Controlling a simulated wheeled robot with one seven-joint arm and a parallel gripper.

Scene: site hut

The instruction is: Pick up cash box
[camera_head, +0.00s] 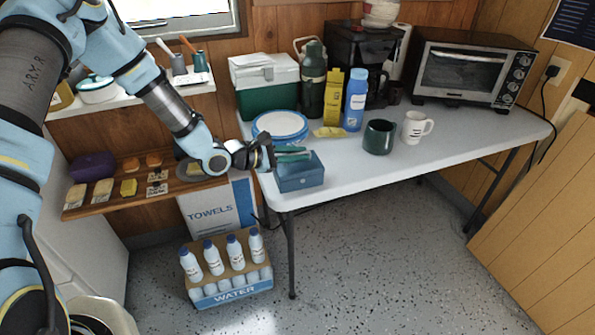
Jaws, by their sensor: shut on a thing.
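The cash box (301,176) is a small blue-teal box at the front left corner of the white table (400,170). My gripper (276,156) reaches in from the left and is shut on the cash box at its upper left side. The fingertips are small and partly hidden against the box top. The box looks level, and I cannot tell whether its base touches the table.
A green cooler (265,85), a flask (311,80), a blue bottle (355,99), a dark mug (379,137) and a white mug (416,127) stand farther back. Water bottles (229,265) sit on the floor below.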

